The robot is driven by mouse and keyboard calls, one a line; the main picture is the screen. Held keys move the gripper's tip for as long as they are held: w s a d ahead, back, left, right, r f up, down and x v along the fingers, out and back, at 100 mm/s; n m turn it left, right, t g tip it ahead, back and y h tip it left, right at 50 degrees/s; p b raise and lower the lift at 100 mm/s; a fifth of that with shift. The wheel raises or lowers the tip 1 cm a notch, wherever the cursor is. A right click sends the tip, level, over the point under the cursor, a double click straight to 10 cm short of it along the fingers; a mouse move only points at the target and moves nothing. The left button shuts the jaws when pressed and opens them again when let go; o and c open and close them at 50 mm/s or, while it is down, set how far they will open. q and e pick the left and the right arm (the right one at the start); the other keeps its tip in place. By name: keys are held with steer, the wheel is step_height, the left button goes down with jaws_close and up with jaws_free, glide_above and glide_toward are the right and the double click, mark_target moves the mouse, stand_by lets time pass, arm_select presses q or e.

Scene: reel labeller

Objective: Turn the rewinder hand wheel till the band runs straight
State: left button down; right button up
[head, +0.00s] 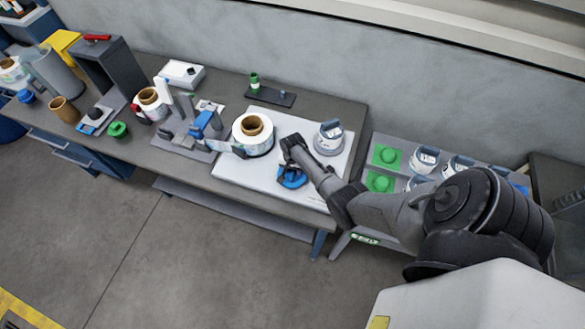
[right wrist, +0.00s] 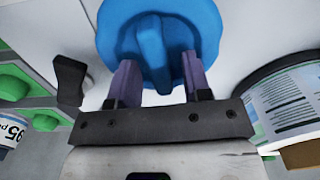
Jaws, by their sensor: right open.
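The blue hand wheel (head: 291,180) is at the front of the white rewinder base (head: 235,170). In the right wrist view the wheel (right wrist: 210,25) shows large, with a raised blue bar (right wrist: 152,40) across its middle. My right gripper (head: 292,162) is open at the wheel. In the right wrist view its two purple fingers (right wrist: 158,68) stand on either side of the bar, with gaps visible. A white reel (head: 253,133) with a brown core stands on the base. A short stretch of band (head: 226,147) leads from it leftward; I cannot tell whether it runs straight. My left gripper is out of view.
A grey labeller stand (head: 185,130) is left of the reel. A white tub with a blue-grey handle (head: 329,137) stands behind my right gripper. A rack with green pads (head: 381,182) and more tubs is on the right. In the right wrist view a black lever (right wrist: 70,80) is beside the wheel.

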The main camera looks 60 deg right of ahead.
steer(key=shift+r, duration=0.1)
step_height(320, 180, up, 14)
steer(key=p, duration=0.1)
stand_by(0.4)
stand_by(0.4)
steer(key=shift+f, duration=0.2)
